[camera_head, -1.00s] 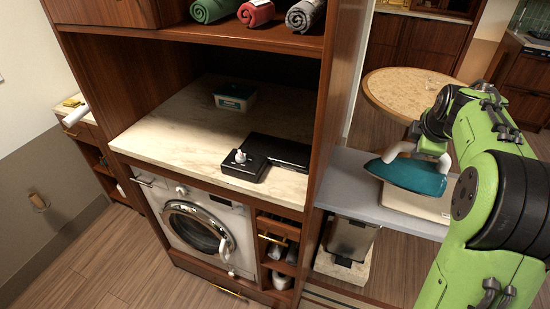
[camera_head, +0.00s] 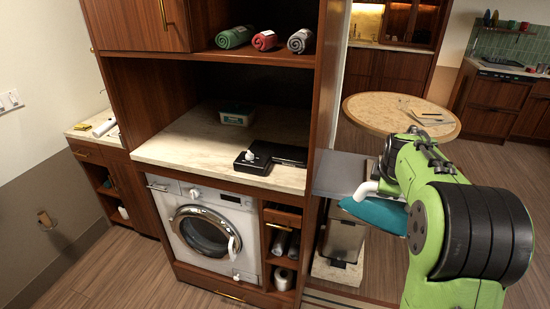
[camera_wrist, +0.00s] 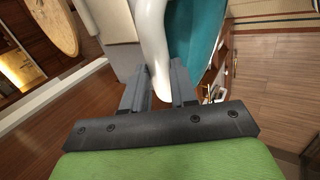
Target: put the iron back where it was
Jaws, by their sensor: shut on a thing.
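The iron has a teal body (camera_head: 378,214) and a white handle (camera_head: 366,188). My gripper (camera_wrist: 160,88) is shut on the white handle, which runs between its two fingers in the wrist view. The teal body also shows there (camera_wrist: 197,35), beyond the fingers on the right. In the head view the iron is held at the front edge of the grey shelf (camera_head: 338,172), right of the tall wooden cabinet. My arm hides part of the iron and the right part of the shelf. I cannot tell whether the iron touches the shelf.
A marble counter (camera_head: 185,150) above the washing machine (camera_head: 205,228) holds a black box with a white knob (camera_head: 251,166), a dark flat panel (camera_head: 289,155) and a small tub (camera_head: 236,116). The cabinet's side panel (camera_head: 325,110) separates counter and shelf. A round table (camera_head: 375,112) stands behind.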

